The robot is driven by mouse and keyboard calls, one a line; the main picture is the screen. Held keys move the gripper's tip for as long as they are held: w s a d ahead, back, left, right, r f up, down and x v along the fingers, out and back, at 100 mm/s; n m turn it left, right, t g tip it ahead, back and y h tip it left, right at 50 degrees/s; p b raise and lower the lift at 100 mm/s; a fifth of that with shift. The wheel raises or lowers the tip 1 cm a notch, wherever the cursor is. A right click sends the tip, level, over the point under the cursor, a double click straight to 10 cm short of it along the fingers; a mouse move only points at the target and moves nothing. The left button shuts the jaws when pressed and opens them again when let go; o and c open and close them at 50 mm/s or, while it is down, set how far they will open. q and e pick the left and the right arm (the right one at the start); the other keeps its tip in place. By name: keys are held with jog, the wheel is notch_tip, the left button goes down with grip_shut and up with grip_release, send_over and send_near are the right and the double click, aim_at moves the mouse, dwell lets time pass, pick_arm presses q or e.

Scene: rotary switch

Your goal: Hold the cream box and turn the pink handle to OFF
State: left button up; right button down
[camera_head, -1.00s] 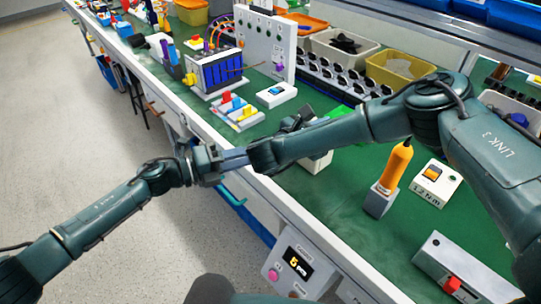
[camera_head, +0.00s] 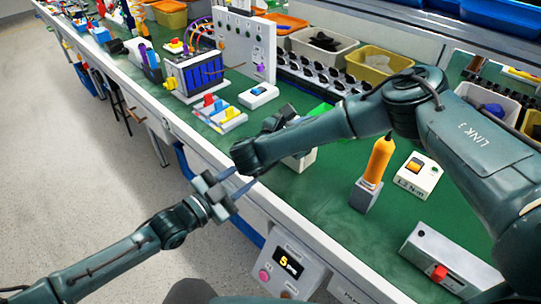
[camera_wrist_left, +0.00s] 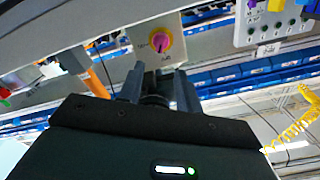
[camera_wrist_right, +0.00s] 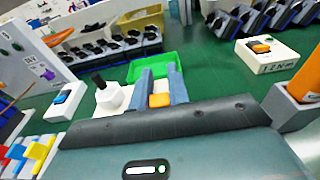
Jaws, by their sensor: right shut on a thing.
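The cream box (camera_head: 302,160) is on the bench near its front edge, partly hidden under my right forearm in the head view. In the left wrist view the box (camera_wrist_left: 136,42) shows a round pink and yellow handle (camera_wrist_left: 160,41) on its face; the small labels are unreadable. My left gripper (camera_wrist_left: 157,82) is open and empty, its two fingers pointing toward the box, apart from the handle. In the head view it hangs in front of the bench edge.
An orange screwdriver (camera_head: 379,160) stands in a grey holder to the right. A green tray (camera_wrist_right: 150,68) is behind. Coloured switches (camera_head: 219,113) and a small white switch box (camera_head: 259,95) sit to the left. A control panel (camera_head: 284,265) hangs on the bench front.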

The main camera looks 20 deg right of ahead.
pick_arm(q)
jog(key=x, duration=0.9)
jog(key=shift+w+d, duration=0.2)
jog(key=shift+d, duration=0.15)
jog(key=shift+c, duration=0.5)
grip_shut()
